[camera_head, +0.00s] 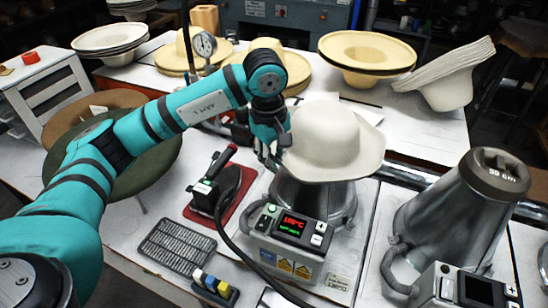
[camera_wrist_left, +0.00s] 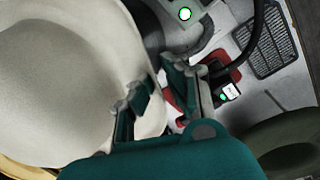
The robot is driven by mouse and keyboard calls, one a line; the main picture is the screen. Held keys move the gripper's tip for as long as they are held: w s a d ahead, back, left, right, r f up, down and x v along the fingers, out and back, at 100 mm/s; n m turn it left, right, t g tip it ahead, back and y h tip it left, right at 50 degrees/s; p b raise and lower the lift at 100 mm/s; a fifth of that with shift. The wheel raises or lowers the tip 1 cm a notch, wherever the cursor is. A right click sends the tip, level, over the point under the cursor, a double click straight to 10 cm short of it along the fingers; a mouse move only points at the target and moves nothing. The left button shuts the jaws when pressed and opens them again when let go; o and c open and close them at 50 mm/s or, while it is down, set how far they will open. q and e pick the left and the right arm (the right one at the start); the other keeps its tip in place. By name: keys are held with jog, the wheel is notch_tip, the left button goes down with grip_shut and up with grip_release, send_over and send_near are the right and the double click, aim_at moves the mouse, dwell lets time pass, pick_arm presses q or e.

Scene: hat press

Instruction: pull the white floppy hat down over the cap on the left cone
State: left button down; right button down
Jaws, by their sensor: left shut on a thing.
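The white floppy hat (camera_head: 333,140) sits over the top of the left cone (camera_head: 305,200), its brim uneven and flaring out at the right. The hat also fills the left of the left wrist view (camera_wrist_left: 60,85). The cone's metal lower body shows below the brim; its cap is hidden under the hat. My left gripper (camera_head: 272,160) is at the hat's left brim edge, shut on the brim. Its fingers (camera_wrist_left: 160,100) also show in the left wrist view, beside the hat's edge. My right gripper is not in view.
An iron (camera_head: 230,185) on a red pad stands left of the cone, with its cord running past the lit control box (camera_head: 295,232). A bare second cone (camera_head: 455,215) stands at the right. Stacked hats (camera_head: 365,55) lie on the back table.

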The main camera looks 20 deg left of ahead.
pick_arm(q)
jog(key=c, duration=1.3)
grip_release()
jog(key=r+p, duration=0.2)
jog(key=r, duration=0.1)
jog(key=r+p, duration=0.1)
jog(key=r, duration=0.3)
jog(key=shift+s+a+r+p, duration=0.1)
jog(key=shift+s+r+p, duration=0.15)
jog(key=shift+p, duration=0.1)
